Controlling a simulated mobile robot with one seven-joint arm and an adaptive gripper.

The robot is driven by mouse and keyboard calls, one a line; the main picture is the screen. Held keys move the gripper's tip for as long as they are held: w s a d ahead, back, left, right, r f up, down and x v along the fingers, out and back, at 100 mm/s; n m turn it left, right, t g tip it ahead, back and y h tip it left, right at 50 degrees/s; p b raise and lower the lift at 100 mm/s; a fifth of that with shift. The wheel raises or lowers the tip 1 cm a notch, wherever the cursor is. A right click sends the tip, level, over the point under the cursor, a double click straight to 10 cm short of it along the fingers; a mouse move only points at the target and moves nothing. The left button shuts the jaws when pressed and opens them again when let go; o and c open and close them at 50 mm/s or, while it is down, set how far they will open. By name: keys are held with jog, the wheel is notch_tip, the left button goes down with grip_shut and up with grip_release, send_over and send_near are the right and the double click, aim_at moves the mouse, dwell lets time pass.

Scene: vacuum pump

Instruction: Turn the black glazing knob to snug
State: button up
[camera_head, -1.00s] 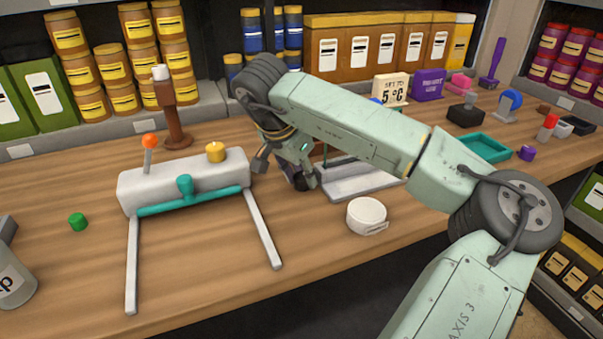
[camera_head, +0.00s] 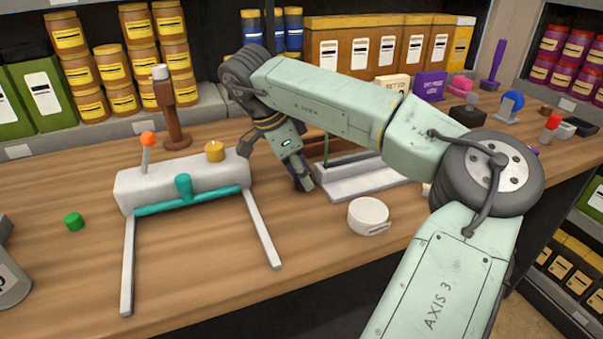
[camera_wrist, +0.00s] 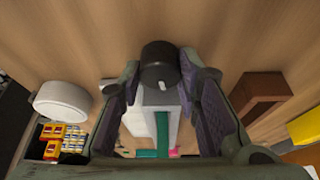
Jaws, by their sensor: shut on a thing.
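The black knob (camera_wrist: 159,63) is round, with a short white mark on its near side, at the top centre of the wrist view. It sits at the end of a long light-grey body (camera_head: 345,190), which stands on the table right of centre in the head view. My gripper (camera_wrist: 158,74) is shut on the knob, one finger pad on each side of it. In the head view my gripper (camera_head: 302,184) reaches down to the left end of the grey body. The knob itself is largely hidden there by my fingers.
A round white tin (camera_head: 368,215) stands close in front of the grey body. A grey frame with a teal bar (camera_head: 190,201) stands to the left, with bare table between. A brown block (camera_wrist: 262,90) lies to the right in the wrist view.

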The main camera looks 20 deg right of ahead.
dwell(0.4)
jog(key=o, duration=1.1)
jog(key=shift+o, duration=0.2)
jog(key=v, duration=1.2)
jog(key=shift+w, duration=0.1)
